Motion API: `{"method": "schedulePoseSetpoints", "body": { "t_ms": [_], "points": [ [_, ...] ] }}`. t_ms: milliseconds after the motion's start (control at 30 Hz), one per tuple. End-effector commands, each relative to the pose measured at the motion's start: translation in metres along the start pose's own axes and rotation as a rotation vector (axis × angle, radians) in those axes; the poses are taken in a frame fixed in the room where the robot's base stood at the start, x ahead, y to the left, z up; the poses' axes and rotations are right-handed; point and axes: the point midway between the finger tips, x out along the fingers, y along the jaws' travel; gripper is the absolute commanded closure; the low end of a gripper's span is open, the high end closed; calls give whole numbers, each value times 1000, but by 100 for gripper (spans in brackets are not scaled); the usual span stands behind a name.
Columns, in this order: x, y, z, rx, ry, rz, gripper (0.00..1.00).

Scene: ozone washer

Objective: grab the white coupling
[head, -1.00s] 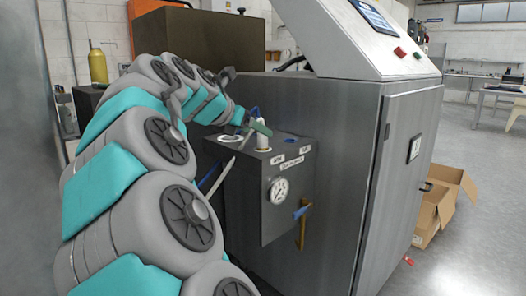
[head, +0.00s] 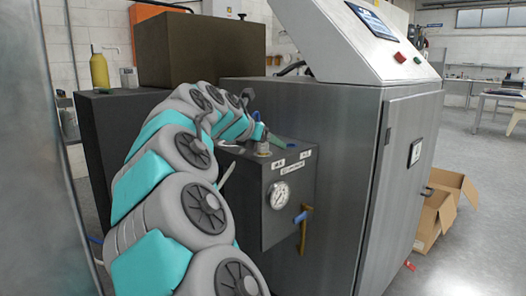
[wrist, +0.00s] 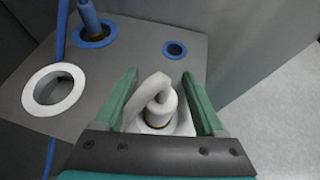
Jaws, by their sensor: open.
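The white coupling (wrist: 161,106) stands upright on the top of the grey gauge box, in a white square seat, in the wrist view. A curved white arm or hose on it bends toward the lower left. My gripper (wrist: 158,90) is open, with one green finger on each side of the coupling and a gap on both sides. In the head view my gripper (head: 270,138) is over the box top, and the coupling (head: 263,149) is small and partly hidden there.

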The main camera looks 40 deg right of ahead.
Motion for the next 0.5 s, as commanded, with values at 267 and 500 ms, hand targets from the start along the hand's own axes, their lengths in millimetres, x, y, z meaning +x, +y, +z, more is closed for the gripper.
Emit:
{"method": "schedulePoseSetpoints", "body": {
  "t_ms": [267,500],
  "points": [
    [0,0,0,0,-1,0,54],
    [-1,0,0,0,0,0,81]
  ]
}}
